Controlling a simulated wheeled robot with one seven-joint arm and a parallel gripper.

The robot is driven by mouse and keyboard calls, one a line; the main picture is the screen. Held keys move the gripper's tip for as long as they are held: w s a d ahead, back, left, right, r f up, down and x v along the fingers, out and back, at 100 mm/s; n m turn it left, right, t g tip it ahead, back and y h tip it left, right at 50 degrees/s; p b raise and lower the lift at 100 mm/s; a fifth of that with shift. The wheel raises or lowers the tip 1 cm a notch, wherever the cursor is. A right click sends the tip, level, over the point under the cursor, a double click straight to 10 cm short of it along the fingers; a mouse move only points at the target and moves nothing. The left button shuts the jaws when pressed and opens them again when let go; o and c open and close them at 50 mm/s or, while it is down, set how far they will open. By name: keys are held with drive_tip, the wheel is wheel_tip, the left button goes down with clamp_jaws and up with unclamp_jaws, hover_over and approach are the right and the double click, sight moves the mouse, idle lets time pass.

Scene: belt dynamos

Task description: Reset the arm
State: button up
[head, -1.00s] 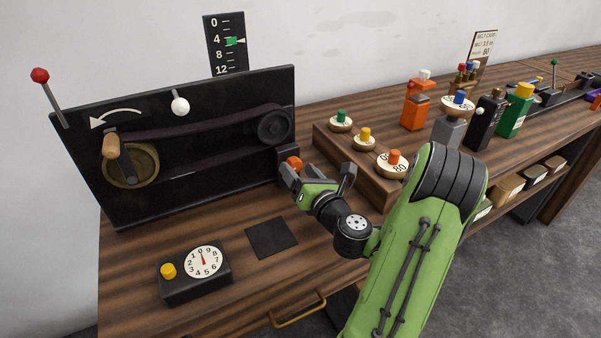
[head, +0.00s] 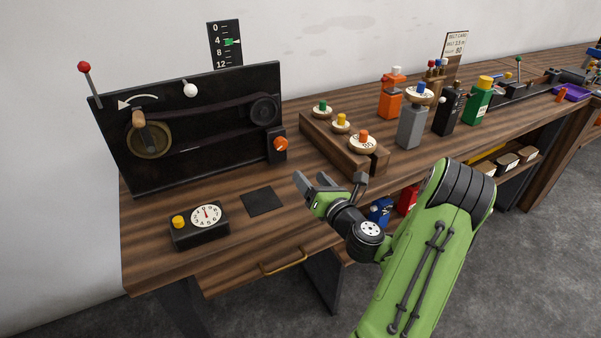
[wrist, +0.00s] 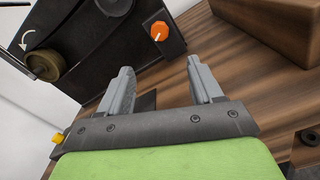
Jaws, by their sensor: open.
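My gripper (head: 341,184) is open and empty, held above the front edge of the wooden bench in the head view. In the wrist view its two grey fingers (wrist: 160,83) stand wide apart with nothing between them. The orange knob (head: 281,144) on the black belt panel (head: 200,167) lies up and left of my gripper, clear of it. The knob also shows in the wrist view (wrist: 159,31), beyond the fingers, with a white pointer mark on it.
A wooden block with weights (head: 345,150) stands behind my gripper. A black dial box (head: 201,226) and a dark square pad (head: 262,201) lie to the left. Orange (head: 391,100), grey (head: 411,128), black and green devices stand farther right. A brass drawer handle (head: 283,262) is at the front.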

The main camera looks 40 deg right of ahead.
drive_tip(key=a+r+n+g+y+p, duration=0.3)
drive_tip(key=a+n+g+y, duration=0.15)
drive_tip(key=a+n, duration=0.85)
drive_tip(key=a+r+n+g+y+p, duration=0.2)
drive_tip(key=a+n+g+y, duration=0.3)
drive_tip(key=a+n, duration=0.9)
drive_tip(key=s+r+n+h+p, duration=0.1)
drive_tip(key=s+r+n, duration=0.2)
drive_tip(key=s+n, duration=0.2)
drive_tip(key=s+r+n+g+h+p, duration=0.1)
drive_tip(key=s+r+n, duration=0.3)
drive_tip(key=s, duration=0.4)
drive_tip(key=s+r+n+g+h+p, duration=0.1)
drive_tip(key=s+r+n+h+p, duration=0.2)
drive_tip(key=s+n, duration=0.4)
drive_tip(key=shift+d+r, duration=0.2)
drive_tip(key=shift+r, duration=0.15)
drive_tip(key=shift+s+g+h, duration=0.1)
drive_tip(key=shift+g+h, duration=0.15)
